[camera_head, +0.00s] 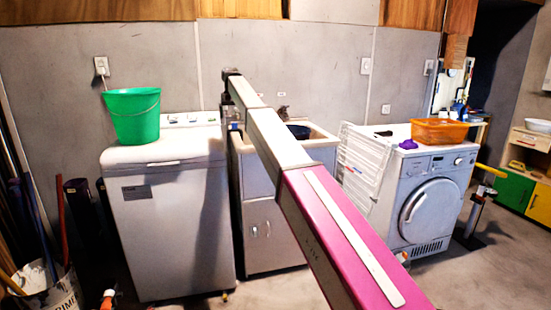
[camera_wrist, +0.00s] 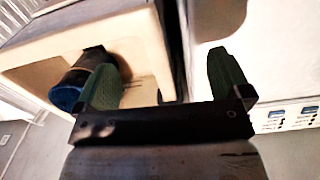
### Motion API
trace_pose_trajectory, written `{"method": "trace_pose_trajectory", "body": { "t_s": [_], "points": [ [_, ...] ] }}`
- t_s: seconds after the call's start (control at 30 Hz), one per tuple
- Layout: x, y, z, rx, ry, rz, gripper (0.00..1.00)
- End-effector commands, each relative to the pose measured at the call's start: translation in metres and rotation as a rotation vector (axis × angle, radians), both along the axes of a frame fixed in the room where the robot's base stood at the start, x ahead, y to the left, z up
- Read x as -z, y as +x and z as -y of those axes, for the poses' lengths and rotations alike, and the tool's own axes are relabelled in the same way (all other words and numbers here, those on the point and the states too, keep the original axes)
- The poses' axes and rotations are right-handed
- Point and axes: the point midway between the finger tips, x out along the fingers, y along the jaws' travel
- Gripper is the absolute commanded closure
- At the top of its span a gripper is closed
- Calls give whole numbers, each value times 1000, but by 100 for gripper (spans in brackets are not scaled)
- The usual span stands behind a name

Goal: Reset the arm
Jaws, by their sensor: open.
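My arm (camera_head: 275,140) reaches out from the lower right of the head view to a spot over the left edge of the sink cabinet. My gripper shows in the wrist view (camera_wrist: 167,78), with its two green fingers spread wide apart and nothing held between them. The beige sink (camera_wrist: 130,25) lies beyond the left finger. A dark cylinder with a blue end (camera_wrist: 82,80) sits in the sink and is partly covered by that finger; I cannot tell whether they touch. In the head view the gripper's fingers are too small to make out.
A white top-loading washer (camera_head: 165,215) with a green bucket (camera_head: 132,115) on it stands left of the sink cabinet (camera_head: 272,235). At the right, a front-loading machine (camera_head: 430,210) carries an orange basket (camera_head: 440,131) and a purple item (camera_head: 408,144). A white drying rack (camera_head: 362,165) leans beside it.

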Motion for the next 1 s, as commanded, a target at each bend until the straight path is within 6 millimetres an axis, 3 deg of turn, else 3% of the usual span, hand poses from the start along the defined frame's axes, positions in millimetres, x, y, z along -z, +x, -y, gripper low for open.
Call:
{"method": "trace_pose_trajectory", "body": {
  "t_s": [0.27,0.47,0.67,0.8,1.0],
  "points": [
    [90,-32,59,26,0,-2,4],
    [190,-81,129,56,0,-2,4],
    [288,-148,202,91,0,-1,4],
    [348,-205,252,117,0,-2,4],
    [417,-297,313,152,0,-1,4]
  ]
}}
